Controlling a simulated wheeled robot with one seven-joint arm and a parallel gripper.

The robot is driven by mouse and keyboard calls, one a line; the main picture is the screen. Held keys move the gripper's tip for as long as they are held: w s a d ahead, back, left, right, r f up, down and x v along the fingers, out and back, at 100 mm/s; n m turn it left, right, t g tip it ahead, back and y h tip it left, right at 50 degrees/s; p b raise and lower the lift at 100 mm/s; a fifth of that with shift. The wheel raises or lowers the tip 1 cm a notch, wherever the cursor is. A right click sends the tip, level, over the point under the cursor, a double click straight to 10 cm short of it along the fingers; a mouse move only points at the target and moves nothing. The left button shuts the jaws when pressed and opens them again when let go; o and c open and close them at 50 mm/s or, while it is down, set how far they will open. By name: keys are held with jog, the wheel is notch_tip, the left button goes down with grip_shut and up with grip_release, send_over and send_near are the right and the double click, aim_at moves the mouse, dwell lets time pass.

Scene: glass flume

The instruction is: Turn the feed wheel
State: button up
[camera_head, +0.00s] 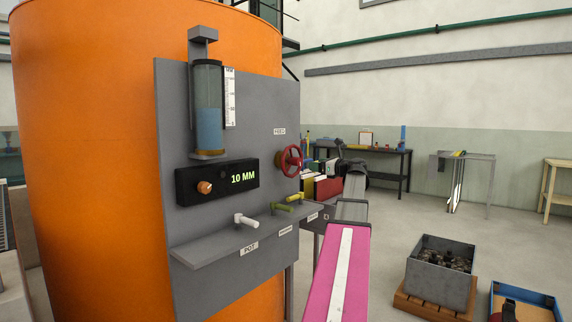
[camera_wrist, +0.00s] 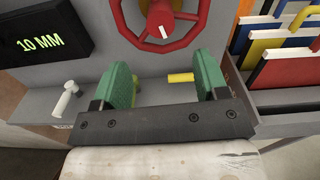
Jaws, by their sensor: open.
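The red feed wheel (camera_head: 290,161) is mounted at the right side of the grey panel, under a FEED label (camera_head: 280,131). In the wrist view the wheel (camera_wrist: 160,22) is at the top centre, partly cut off, with a white mark on its hub. My gripper (camera_wrist: 164,78) is open, its two green fingers apart with nothing held between them. The wheel shows beyond and above the fingertips in the picture; no contact is visible. In the head view I cannot make out the fingers clearly beside the wheel.
A display (camera_head: 217,182) reads 10 MM beneath a glass tube (camera_head: 208,110) of blue liquid.

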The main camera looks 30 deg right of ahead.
aim_at(300, 162)
jog(key=x, duration=1)
jog(key=shift+w, duration=0.3)
grip_shut()
